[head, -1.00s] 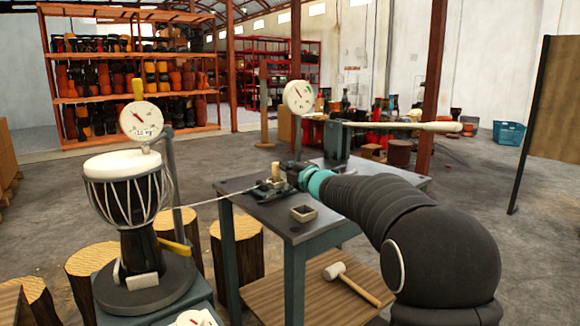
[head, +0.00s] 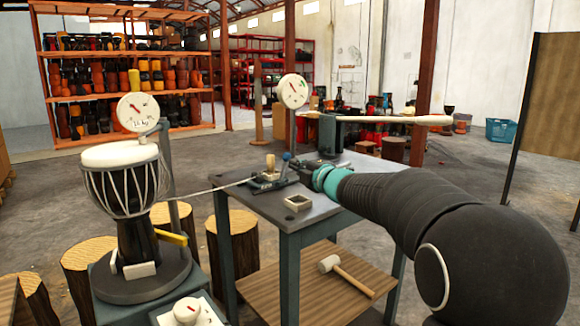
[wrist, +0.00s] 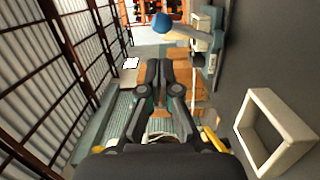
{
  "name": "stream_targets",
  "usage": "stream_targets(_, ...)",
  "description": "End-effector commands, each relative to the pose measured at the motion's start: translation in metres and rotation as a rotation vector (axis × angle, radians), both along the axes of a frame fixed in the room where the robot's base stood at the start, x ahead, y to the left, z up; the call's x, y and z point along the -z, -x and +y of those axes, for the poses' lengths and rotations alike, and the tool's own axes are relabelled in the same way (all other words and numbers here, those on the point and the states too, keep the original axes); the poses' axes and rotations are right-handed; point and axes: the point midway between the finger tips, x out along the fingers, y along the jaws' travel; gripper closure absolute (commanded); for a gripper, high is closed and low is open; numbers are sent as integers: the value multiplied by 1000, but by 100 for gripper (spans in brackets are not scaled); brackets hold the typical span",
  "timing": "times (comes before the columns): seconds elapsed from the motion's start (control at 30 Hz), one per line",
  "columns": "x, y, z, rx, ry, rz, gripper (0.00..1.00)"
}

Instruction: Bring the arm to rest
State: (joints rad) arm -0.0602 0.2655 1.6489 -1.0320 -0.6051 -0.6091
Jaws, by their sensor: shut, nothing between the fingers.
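My gripper (wrist: 160,70) is shut and empty in the wrist view, its two dark fingers together. In the head view my dark arm reaches in from the lower right, and its teal wrist and gripper (head: 303,170) are over the grey worktable (head: 262,203). The fingertips are hard to make out there against the clamp fixture (head: 268,181). A blue-knobbed lever (head: 286,157) of the fixture stands close by, and its blue ball (wrist: 162,22) shows beyond the fingers in the wrist view.
A small square tray (head: 297,203) lies on the table near my gripper; it is large at right in the wrist view (wrist: 275,130). A rope runs left to a goblet drum (head: 136,245) on a stand. A mallet (head: 345,273) lies on the lower shelf. Dial gauges (head: 292,91) stand behind.

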Motion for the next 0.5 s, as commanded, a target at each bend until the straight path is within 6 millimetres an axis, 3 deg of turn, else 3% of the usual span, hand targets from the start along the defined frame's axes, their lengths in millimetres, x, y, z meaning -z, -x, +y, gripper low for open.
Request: stream_targets(0.5, 0, 11, -7, -3, 0, 1, 100)
